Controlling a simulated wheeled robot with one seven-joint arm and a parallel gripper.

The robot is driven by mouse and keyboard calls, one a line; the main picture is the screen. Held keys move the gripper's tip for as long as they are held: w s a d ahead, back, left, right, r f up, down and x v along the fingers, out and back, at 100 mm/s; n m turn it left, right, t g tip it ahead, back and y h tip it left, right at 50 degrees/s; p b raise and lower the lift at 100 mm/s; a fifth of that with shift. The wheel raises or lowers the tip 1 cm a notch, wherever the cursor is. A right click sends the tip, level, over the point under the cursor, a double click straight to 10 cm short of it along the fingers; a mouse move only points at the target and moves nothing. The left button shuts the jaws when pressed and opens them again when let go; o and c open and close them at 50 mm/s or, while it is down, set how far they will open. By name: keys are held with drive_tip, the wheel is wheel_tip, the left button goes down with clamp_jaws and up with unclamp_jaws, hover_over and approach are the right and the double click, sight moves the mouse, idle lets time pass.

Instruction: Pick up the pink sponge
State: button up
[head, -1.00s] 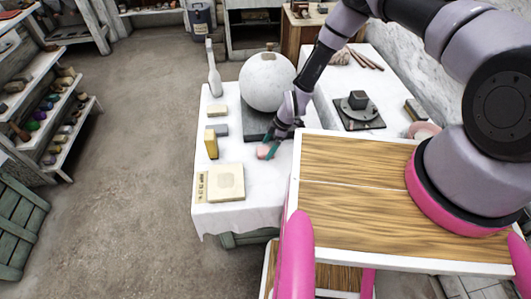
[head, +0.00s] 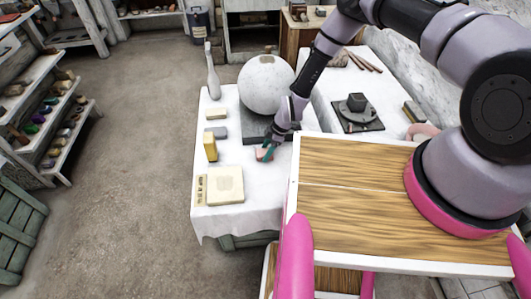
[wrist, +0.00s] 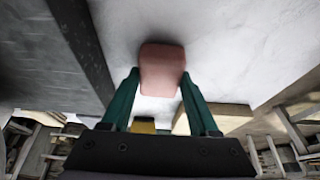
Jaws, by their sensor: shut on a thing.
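The pink sponge (wrist: 162,70) is a small rounded block between the two green fingers of my gripper (wrist: 160,85) in the wrist view. My gripper is shut on it. In the head view my gripper (head: 265,152) is over the white-covered table (head: 248,178), beside the dark slab, and mostly hides the sponge (head: 261,153). I cannot tell clearly whether the sponge is clear of the cloth.
A large plaster sphere (head: 266,84) rests on a dark slab (head: 257,126) behind my gripper. A yellow block (head: 210,146), a grey block (head: 218,132) and a cream slab (head: 225,185) lie to the left. A pale bottle (head: 212,72) stands at the back.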

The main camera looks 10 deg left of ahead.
sight(266, 151)
wheel_tip(266, 151, up, 10)
drive_tip(key=shift+f, duration=0.25)
idle(0.3)
drive_tip(key=o, duration=0.6)
drive_tip(key=c, duration=0.5)
